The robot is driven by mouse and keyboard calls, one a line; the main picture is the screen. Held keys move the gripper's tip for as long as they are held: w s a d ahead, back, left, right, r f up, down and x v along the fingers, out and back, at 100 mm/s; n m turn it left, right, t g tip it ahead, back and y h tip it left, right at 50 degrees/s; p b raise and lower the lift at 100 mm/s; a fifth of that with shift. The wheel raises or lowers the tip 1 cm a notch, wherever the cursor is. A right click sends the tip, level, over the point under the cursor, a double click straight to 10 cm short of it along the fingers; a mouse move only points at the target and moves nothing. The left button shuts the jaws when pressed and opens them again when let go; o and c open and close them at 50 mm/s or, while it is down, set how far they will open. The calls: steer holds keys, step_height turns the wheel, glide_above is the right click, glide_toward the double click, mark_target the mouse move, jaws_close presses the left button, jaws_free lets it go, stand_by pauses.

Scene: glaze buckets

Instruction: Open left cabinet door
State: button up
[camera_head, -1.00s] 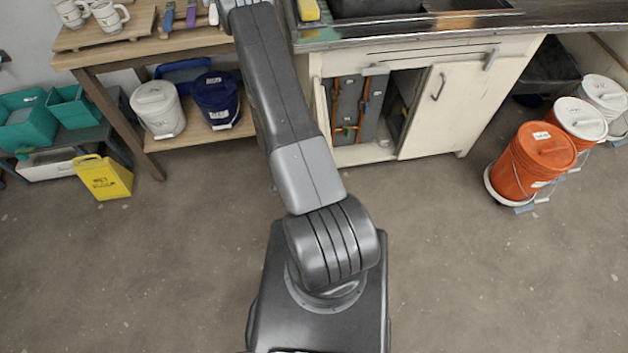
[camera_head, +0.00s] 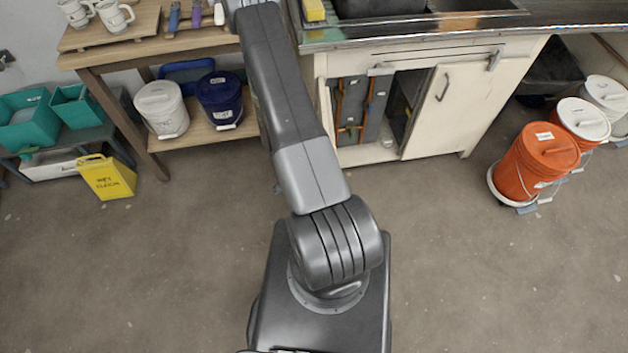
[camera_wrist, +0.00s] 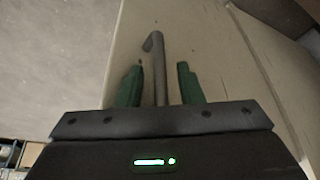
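The sink cabinet (camera_head: 407,53) stands behind my arm in the head view. Its front is open on the left side, showing a dark interior with grey panels and orange pipes. The right door (camera_head: 470,105) has a bent metal handle (camera_head: 441,87). The left door cannot be made out clearly in the head view. My gripper is not visible there. In the wrist view, my gripper (camera_wrist: 161,88) has its green fingers apart on either side of a grey bar handle (camera_wrist: 158,65) on a pale door panel (camera_wrist: 195,45). Gaps show on both sides of the handle.
A wooden table (camera_head: 150,50) with mugs stands left of the cabinet, a white bucket (camera_head: 162,108) and a blue bucket (camera_head: 220,95) on its shelf. An orange bucket (camera_head: 535,165) stands at right. The front floor is clear.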

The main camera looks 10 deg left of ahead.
steer(key=p+v, duration=0.3)
steer(key=v, duration=1.1)
steer(key=shift+f, duration=0.1)
steer(key=b+x, duration=0.3)
steer(key=x, duration=1.1)
steer(key=shift+d, duration=0.1)
